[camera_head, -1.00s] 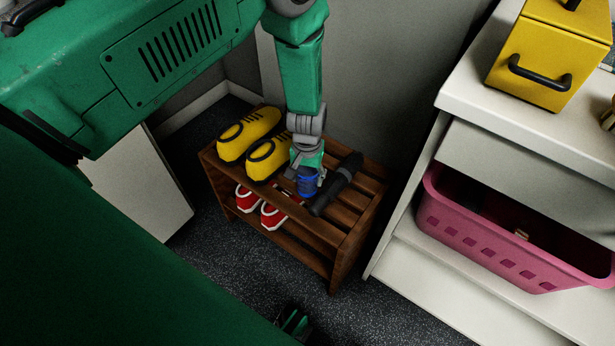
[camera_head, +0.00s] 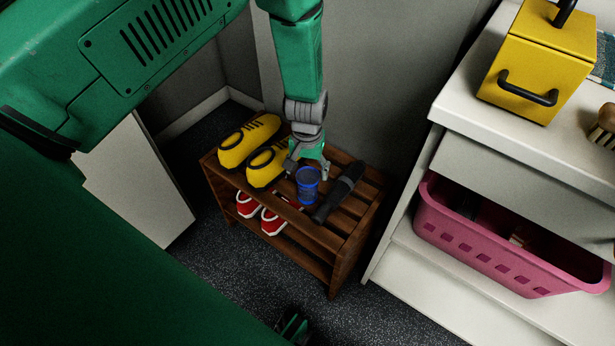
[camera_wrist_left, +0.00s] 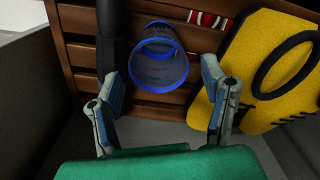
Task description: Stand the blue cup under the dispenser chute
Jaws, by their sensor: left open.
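The blue cup (camera_head: 307,187) stands upright on the top slats of a wooden shoe rack, between yellow shoes and a black flashlight-like object. My left gripper (camera_head: 308,168) is open and empty, just behind the cup and a little above the rack. In the left wrist view the cup (camera_wrist_left: 161,66) lies ahead of and between the spread fingertips (camera_wrist_left: 160,88), its round mouth towards the camera. A gap shows between the cup and each finger there. I see no dispenser chute in either view.
The wooden rack (camera_head: 340,239) holds yellow shoes (camera_head: 266,166) left of the cup and red shoes (camera_head: 274,222) below. The black object (camera_head: 339,192) lies close on the right. A white cabinet with a pink basket (camera_head: 498,252) and a yellow box (camera_head: 540,65) stands at right.

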